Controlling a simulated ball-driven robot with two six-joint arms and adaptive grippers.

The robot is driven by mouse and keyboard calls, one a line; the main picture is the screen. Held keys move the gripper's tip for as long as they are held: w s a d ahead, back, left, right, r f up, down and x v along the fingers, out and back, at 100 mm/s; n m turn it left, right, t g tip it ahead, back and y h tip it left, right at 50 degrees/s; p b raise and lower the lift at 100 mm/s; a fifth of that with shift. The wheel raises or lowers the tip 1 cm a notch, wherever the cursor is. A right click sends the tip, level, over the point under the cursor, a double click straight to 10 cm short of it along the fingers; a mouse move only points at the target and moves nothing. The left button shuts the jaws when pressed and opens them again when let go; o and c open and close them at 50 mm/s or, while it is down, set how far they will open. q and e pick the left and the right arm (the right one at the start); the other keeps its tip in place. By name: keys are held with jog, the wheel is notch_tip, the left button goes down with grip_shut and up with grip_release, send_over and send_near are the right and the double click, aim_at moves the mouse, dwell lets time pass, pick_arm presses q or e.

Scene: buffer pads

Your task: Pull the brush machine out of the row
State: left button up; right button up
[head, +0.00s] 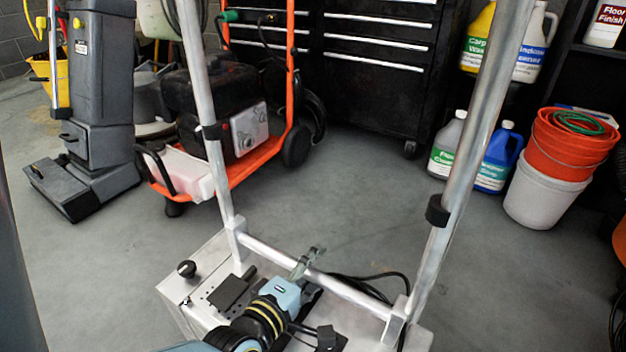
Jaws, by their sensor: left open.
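The machine nearest me has a pale box-like base (178,287) with a black knob and a tall silver tube handle (459,150) joined by a low crossbar (350,292). I take it for the brush machine, but its brush is not visible. My left gripper (314,292), with a light blue housing, is over the base beside the crossbar. It is open, and one metal finger reaches the crossbar. I cannot tell whether it touches. My right gripper is not in view.
A grey upright machine (100,90) stands at the left, beside an orange-framed cart (255,153) with an engine. A black tool chest (365,95), jugs (496,157) and stacked buckets (547,190) stand behind. Bare concrete floor (330,205) lies between. A black cable lies near the crossbar.

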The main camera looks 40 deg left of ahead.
pick_arm(q)
jog(key=shift+s, duration=0.2)
jog(key=v, duration=1.1)
jog(key=shift+s+d, duration=0.1)
jog(key=shift+s, duration=0.2)
